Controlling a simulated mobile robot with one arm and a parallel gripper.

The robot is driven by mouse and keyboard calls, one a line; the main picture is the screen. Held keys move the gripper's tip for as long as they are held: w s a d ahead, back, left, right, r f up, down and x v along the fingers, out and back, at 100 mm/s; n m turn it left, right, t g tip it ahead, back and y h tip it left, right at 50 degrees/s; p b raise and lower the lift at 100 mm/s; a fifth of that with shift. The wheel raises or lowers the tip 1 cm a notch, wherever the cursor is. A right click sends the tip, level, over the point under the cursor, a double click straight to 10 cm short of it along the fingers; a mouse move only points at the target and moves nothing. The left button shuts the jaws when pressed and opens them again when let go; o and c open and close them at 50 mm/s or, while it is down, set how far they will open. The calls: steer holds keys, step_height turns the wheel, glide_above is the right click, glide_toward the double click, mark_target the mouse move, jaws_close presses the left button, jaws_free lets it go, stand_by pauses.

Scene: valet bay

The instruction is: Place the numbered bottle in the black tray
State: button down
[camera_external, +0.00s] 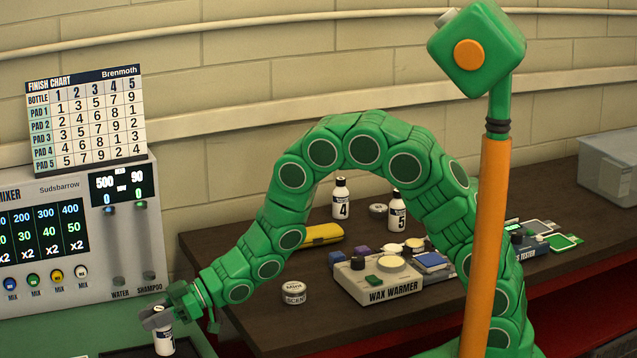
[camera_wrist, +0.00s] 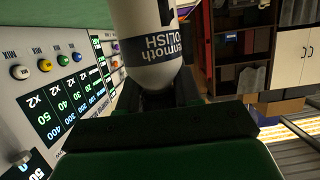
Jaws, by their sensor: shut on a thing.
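My gripper (camera_external: 160,318) is at the lower left in the external view, shut on a white bottle (camera_external: 164,341) near its top. The bottle looks about upright there. In the wrist view the same bottle (camera_wrist: 150,50) fills the top middle, with part of a "Brenmoth Polish" label upside down; its number cannot be read. The edge of what looks like the black tray (camera_external: 122,353) shows beneath the bottle at the bottom of the external view. Most of it is cut off, and I cannot tell whether the bottle touches it.
The mixer machine (camera_external: 75,240) stands close on the left. Bottles 4 (camera_external: 341,201) and 5 (camera_external: 397,212) stand on the dark table. A wax warmer (camera_external: 378,283), a scent tin (camera_external: 294,293), a yellow case (camera_external: 322,237) and a clear bin (camera_external: 610,165) are there too.

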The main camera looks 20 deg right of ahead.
mark_target(155, 313)
steer(key=shift+w+a+f, duration=0.15)
steer(key=shift+a+f, duration=0.1)
steer(key=shift+f, duration=1.55)
steer(key=shift+f, duration=0.1)
steer(key=c, duration=0.8)
jaws_free()
steer(key=shift+d+r, duration=0.2)
steer(key=shift+d, duration=0.15)
steer(key=shift+v, duration=1.05)
step_height(155, 313, up, 6)
steer(key=shift+d+f, duration=0.1)
steer(key=shift+r, duration=0.65)
